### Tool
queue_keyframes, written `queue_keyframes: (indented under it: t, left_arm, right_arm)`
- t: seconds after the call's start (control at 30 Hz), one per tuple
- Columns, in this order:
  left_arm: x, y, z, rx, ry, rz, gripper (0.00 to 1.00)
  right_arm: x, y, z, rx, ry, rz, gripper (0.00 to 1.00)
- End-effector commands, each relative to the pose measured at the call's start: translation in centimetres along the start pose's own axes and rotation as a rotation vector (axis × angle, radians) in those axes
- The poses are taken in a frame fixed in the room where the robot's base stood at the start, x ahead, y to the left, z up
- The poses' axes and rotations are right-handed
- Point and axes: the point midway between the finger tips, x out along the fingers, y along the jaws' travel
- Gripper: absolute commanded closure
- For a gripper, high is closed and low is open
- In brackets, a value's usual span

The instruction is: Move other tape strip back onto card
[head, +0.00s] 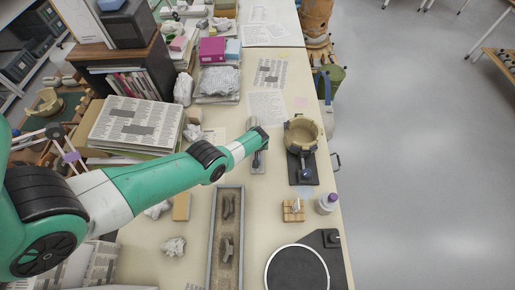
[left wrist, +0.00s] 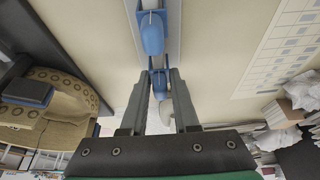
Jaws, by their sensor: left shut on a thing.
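My left gripper (left wrist: 160,76) is shut on a blue tape strip (left wrist: 158,84) in the left wrist view. Another blue piece (left wrist: 151,36) lies on the narrow pale grey card (left wrist: 172,12) just beyond the fingertips. In the head view my left gripper (head: 257,146) is over the card (head: 258,171), left of the pot, and its wrist hides part of the card. I cannot tell whether the held strip touches the card. The tan pot (head: 302,132) stands on a dark stand; it also shows in the left wrist view (left wrist: 62,108). My right gripper is not in view.
A long sand tray (head: 212,225) with dark sherds lies nearer the front. A small wooden block (head: 293,213), a purple-capped bottle (head: 328,202) and a round black turntable (head: 297,270) stand at right. Printed sheets (head: 267,107) lie behind. The table's right edge is close to the pot.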

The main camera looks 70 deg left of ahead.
Motion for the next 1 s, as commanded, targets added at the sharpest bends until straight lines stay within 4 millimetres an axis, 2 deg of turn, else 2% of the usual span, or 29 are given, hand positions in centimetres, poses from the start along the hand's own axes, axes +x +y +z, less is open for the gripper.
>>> queue_keyframes:
  t: [0.37,0.4,0.6,0.87,1.0]
  left_arm:
    - [0.0,0.0,0.0,0.000,0.000,0.000,0.94]
    - [0.0,0.0,0.0,0.000,0.000,0.000,0.70]
    - [0.0,0.0,0.0,0.000,0.000,0.000,0.36]
    - [-0.1,0.0,0.0,0.000,0.000,0.000,0.36]
    - [-1.0,0.0,-0.1,0.001,-0.001,0.000,0.36]
  right_arm:
    - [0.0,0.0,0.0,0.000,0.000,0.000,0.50]
    - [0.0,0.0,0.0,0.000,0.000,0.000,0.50]
    - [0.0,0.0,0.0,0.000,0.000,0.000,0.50]
    - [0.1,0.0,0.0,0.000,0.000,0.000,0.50]
    - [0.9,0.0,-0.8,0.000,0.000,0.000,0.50]
